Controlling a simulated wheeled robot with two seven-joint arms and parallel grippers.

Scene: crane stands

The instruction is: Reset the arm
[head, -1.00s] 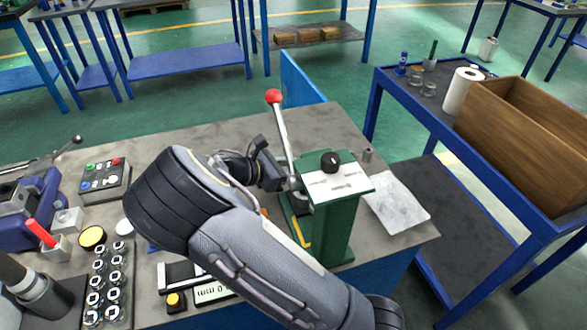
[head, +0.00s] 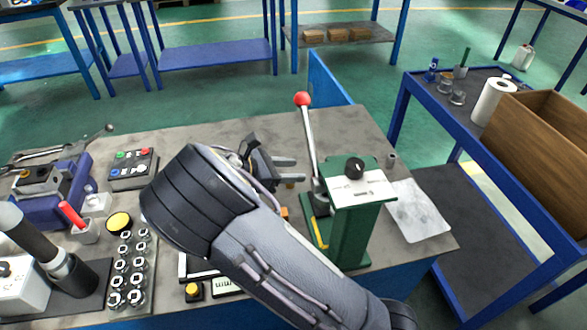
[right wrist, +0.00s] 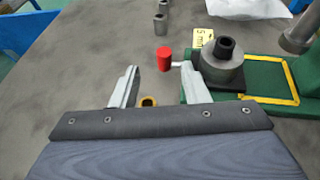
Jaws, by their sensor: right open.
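My right arm crosses the bench in the head view. Its gripper (head: 300,169) is open and empty, its two fingers apart and pointing right, a little left of the lever (head: 309,140) with the red ball on the green stand (head: 350,225). A grey round part with a black top (right wrist: 222,66) on a green base is beside the right finger. My left gripper is not in view.
A button box (head: 133,168), a yellow-topped button (head: 119,222) and a rack of sockets (head: 128,270) are on the bench's left. A pale sheet (head: 419,211) lies right of the stand. A blue cart (head: 480,225) stands to the right. The bench's back middle is clear.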

